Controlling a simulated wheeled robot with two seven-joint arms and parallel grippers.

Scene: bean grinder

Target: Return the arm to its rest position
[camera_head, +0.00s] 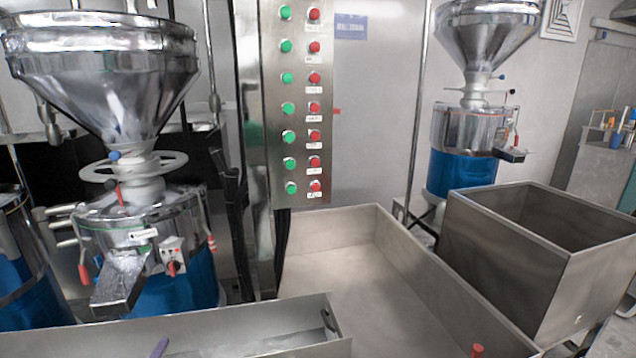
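Neither of my grippers nor any part of my arms shows in the head view, so I cannot see their pose. A bean grinder (140,235) with a blue lower body stands at the left, under a wide steel hopper (105,75). A second grinder (468,140) with its own hopper (487,38) stands farther back at the right. A steel control panel (300,160) with a column of green buttons and a column of red buttons rises in the middle.
A shallow steel bin (410,260) lies below the panel. A deeper steel box (510,255) stands at the right. A steel trough (220,325) crosses the lower left. A red knob (477,350) shows at the bottom edge. The shallow bin's visible floor looks empty.

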